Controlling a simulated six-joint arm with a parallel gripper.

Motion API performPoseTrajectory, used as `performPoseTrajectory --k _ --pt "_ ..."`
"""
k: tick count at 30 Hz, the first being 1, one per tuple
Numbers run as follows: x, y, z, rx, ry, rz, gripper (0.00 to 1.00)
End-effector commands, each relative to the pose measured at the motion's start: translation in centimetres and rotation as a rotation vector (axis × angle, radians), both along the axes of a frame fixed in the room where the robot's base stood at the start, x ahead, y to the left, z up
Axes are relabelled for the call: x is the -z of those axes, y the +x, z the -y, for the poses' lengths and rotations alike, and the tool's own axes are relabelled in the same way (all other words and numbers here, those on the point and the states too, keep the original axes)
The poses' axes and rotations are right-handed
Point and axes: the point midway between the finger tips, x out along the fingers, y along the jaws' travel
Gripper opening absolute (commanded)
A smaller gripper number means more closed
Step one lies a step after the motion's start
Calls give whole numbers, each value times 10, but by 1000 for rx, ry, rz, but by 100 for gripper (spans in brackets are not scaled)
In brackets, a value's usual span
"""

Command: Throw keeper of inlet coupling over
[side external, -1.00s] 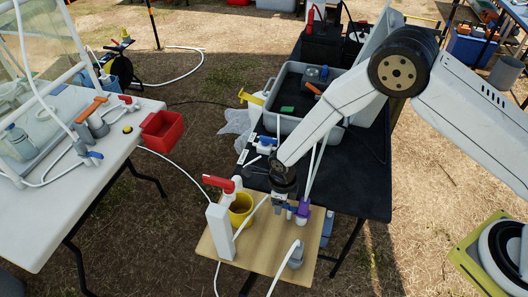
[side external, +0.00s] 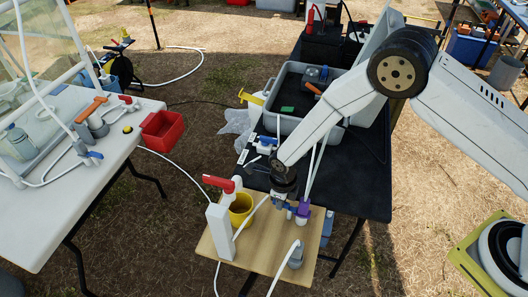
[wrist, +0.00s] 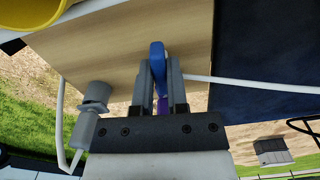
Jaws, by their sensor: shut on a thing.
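My gripper (wrist: 158,88) is shut on a blue lever (wrist: 157,60), the keeper, which stands between its two grey fingers in the wrist view. A purple part (wrist: 162,105) shows just behind the lever, between the fingers. In the side view my gripper (side external: 289,207) is low over the wooden board (side external: 265,262). The purple part (side external: 303,213) of the inlet coupling is close on its right there. The dark wrist and fingers hide most of the coupling, so I cannot tell exactly how far the keeper is turned.
A white block with a red-handled valve (side external: 220,185) and a yellow cup (side external: 241,207) stand on the board's left. A grey fitting with a white hose (side external: 296,256) stands in front. A grey tub (side external: 270,118) is on the black table behind. White hoses cross the board.

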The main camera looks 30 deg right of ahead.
Motion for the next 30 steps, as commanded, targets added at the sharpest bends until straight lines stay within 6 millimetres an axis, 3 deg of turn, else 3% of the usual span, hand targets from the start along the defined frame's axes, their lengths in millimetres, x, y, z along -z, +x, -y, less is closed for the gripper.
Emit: performPoseTrajectory --k 27,28,30 --pt "-1 4 5 144 10 -4 0" --pt "-1 4 5 144 10 -4 21" --pt "-1 3 5 144 10 -5 43"
